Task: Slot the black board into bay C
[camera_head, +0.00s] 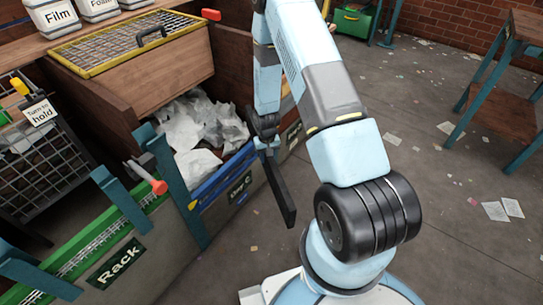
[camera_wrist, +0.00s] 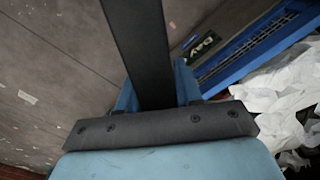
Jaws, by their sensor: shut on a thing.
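My gripper (camera_head: 266,142) is shut on the black board (camera_head: 281,190), a long thin dark slab that hangs steeply down from the jaws. In the wrist view the board (camera_wrist: 139,45) runs from between my gripper's fingers (camera_wrist: 158,96) to the top edge. The blue bay (camera_head: 222,176), whose small sign (camera_head: 239,187) seems to read Bay C, is just left of the board, apart from it. In the wrist view the blue bay (camera_wrist: 252,47) lies to the right, with its sign (camera_wrist: 206,43) partly cut off. Its slot is partly hidden.
A green rack (camera_head: 85,245) with teal posts and a red-tipped lever (camera_head: 155,183) stands left of the bay. Crumpled white sheets (camera_head: 205,122) fill the bin behind. A wire-topped lid (camera_head: 125,42) is above. The floor (camera_head: 440,240) to the right is open, with scattered scraps.

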